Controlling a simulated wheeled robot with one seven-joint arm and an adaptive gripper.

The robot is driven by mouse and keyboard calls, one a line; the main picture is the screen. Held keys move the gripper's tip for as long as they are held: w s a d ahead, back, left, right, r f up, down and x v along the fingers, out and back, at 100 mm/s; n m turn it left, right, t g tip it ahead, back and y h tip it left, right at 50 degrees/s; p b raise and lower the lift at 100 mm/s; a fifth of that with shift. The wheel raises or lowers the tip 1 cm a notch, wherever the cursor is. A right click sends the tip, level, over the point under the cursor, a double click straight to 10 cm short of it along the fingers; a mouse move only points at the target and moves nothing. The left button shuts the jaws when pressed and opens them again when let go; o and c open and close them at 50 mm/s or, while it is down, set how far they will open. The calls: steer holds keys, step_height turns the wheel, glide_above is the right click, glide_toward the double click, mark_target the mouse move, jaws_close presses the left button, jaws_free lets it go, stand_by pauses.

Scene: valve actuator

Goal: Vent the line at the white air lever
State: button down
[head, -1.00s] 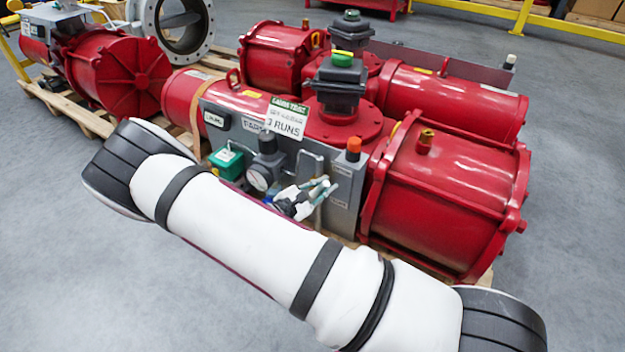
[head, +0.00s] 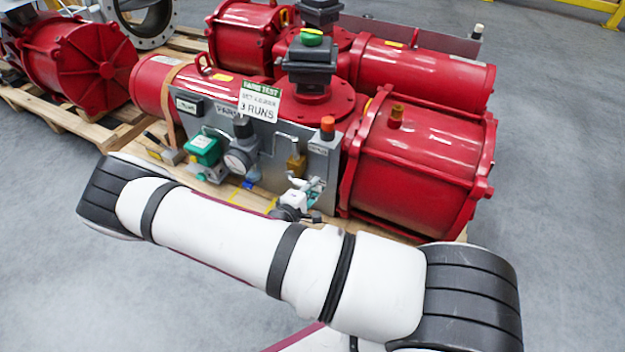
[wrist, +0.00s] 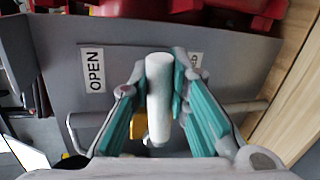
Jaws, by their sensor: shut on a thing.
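The white air lever (wrist: 159,105) stands upright in the middle of the wrist view, in front of the grey panel (wrist: 230,75). My gripper (wrist: 158,72) has its teal pads on both sides of the lever and is shut on it. An "OPEN" label (wrist: 92,69) is left of the lever. A second label (wrist: 195,65) on the right is mostly hidden behind a finger. In the head view my gripper (head: 306,188) is small, at the lower right of the panel, and I cannot make out the lever there.
A gauge (head: 237,162), a green box (head: 203,150), a brass fitting (head: 297,166) and an orange-capped part (head: 327,128) crowd the panel. The pallet (head: 60,122) lies beneath. Grey floor is open at right.

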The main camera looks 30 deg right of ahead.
steer(key=shift+f+m+p, duration=0.3)
steer(key=shift+f+m, duration=0.2)
steer(key=shift+f, duration=0.2)
steer(key=shift+a, duration=0.1)
steer(key=c, duration=1.5)
jaws_free()
steer(key=v, duration=1.2)
steer(key=shift+s, duration=0.2)
